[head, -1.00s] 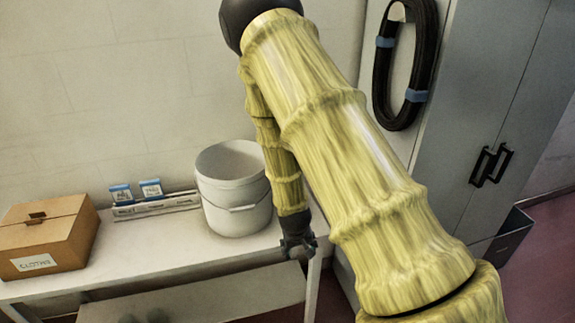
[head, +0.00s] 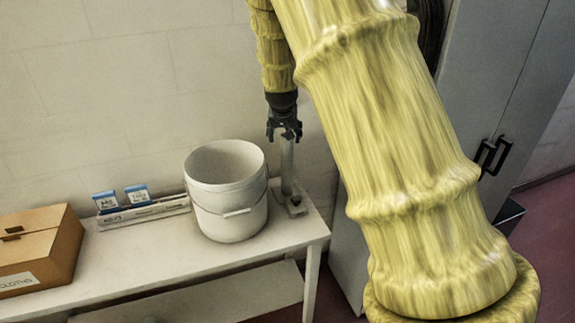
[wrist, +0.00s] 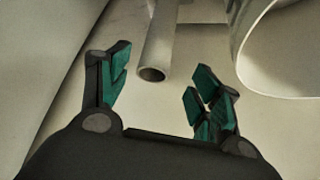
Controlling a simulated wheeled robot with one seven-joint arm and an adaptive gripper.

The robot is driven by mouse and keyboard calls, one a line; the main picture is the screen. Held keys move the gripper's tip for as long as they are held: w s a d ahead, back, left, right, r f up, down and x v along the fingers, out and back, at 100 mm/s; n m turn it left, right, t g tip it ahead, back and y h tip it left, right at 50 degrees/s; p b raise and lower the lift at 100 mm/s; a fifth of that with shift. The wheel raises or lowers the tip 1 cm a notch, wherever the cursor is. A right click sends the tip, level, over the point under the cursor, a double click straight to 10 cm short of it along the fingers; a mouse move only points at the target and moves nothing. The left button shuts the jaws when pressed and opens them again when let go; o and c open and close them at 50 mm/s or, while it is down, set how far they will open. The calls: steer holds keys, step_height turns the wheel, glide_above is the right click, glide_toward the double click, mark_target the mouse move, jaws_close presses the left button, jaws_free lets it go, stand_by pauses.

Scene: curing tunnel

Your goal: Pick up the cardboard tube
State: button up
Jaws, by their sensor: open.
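The cardboard tube (head: 287,160) is a plain pale grey-beige cylinder. It stands upright at the right end of the white table, behind and to the right of the bucket. In the wrist view its open, hollow upper end shows (wrist: 157,45), a little beyond the fingertips and between their lines. My gripper (head: 284,134) points down just above the tube's top in the head view. Its teal-padded fingers (wrist: 160,85) are apart with nothing between them. I cannot tell from these views whether the fingers overlap the tube's top in height.
A white bucket (head: 228,205) stands close left of the tube; its rim shows in the wrist view (wrist: 243,72). A small stand (head: 297,207) is at the tube's foot. A cardboard box (head: 35,250) and small blue-white boxes (head: 137,193) lie further left. A grey cabinet (head: 500,110) is at right.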

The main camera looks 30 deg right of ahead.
mark_target(287, 143)
steer(key=shift+x, duration=1.35)
steer(key=shift+d+p+x, duration=0.15)
steer(key=shift+p+x, duration=0.6)
steer(key=shift+x, duration=0.55)
steer(key=shift+d+p+x, duration=0.15)
steer(key=shift+p+x, duration=0.6)
steer(key=shift+x, duration=0.55)
steer(key=shift+s, duration=0.1)
steer(key=c, duration=1.1)
